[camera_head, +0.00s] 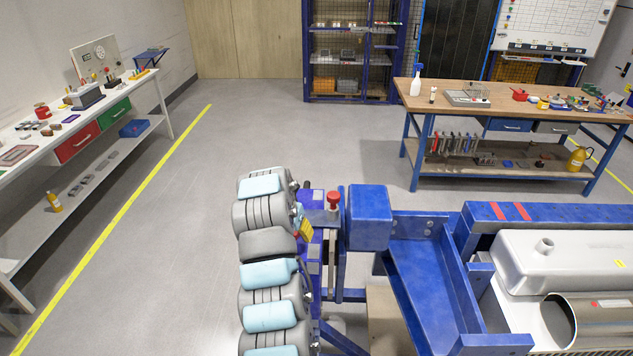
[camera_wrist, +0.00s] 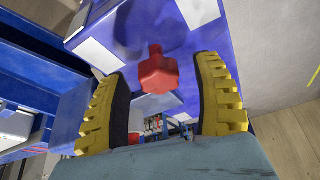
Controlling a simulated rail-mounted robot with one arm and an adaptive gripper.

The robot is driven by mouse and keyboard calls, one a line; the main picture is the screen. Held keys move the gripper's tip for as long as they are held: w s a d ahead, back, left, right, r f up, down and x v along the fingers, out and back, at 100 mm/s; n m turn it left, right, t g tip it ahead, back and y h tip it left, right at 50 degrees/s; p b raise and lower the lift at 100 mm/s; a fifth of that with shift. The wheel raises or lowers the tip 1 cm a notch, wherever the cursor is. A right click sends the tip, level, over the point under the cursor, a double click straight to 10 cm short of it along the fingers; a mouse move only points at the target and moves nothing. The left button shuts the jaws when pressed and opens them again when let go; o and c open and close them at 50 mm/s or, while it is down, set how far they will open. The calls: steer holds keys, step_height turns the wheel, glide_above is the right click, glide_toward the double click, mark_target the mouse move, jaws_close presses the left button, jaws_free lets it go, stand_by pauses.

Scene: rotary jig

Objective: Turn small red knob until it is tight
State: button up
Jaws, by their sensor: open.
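In the wrist view a small red knob (camera_wrist: 158,76) with a lobed head and a short stem stands out from a blue-purple jig part (camera_wrist: 225,20). My gripper (camera_wrist: 163,68) is open, with one yellow-padded finger on each side of the knob. Clear gaps show between the knob and both fingers. In the head view a red knob (camera_head: 333,199) sits on top of the blue rotary jig (camera_head: 368,220); I cannot tell if it is the same one. My gripper's yellow part (camera_head: 305,233) shows beside the jig, mostly hidden by my arm.
A blue chute-like frame (camera_head: 425,285) and a grey tank (camera_head: 565,260) stand right of the jig. A wooden workbench (camera_head: 470,105) stands behind, and a white bench (camera_head: 65,121) runs along the left wall. The floor between them is clear.

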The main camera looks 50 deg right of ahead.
steer(key=n, duration=0.1)
steer(key=n+p, duration=0.1)
steer(key=n+t+p, duration=0.1)
steer(key=shift+s+d+r+y, duration=0.1)
steer(key=shift+r+y, duration=0.15)
steer(key=shift+y, duration=0.05)
steer(key=n+p, duration=0.2)
steer(key=n, duration=0.1)
steer(key=shift+t+y, duration=0.4)
steer(key=n+y+p, duration=0.1)
steer(key=n+p, duration=0.1)
steer(key=n, duration=0.2)
steer(key=shift+f+t, duration=0.1)
steer(key=shift+t, duration=0.2)
steer(key=shift+n+y+p, duration=0.4)
steer(key=shift+n+y, duration=0.2)
steer(key=shift+n, duration=0.5)
steer(key=n+y, duration=0.2)
steer(key=n, duration=0.3)
steer(key=shift+f+p, duration=0.1)
steer(key=shift+p, duration=0.3)
steer(key=shift+f+n+y+b, duration=0.1)
steer(key=shift+n+y+b, duration=0.5)
steer(key=shift+n+b, duration=0.8)
steer(key=shift+n, duration=0.6)
steer(key=shift+n+g+b, duration=0.3)
steer(key=shift+g+b, duration=0.1)
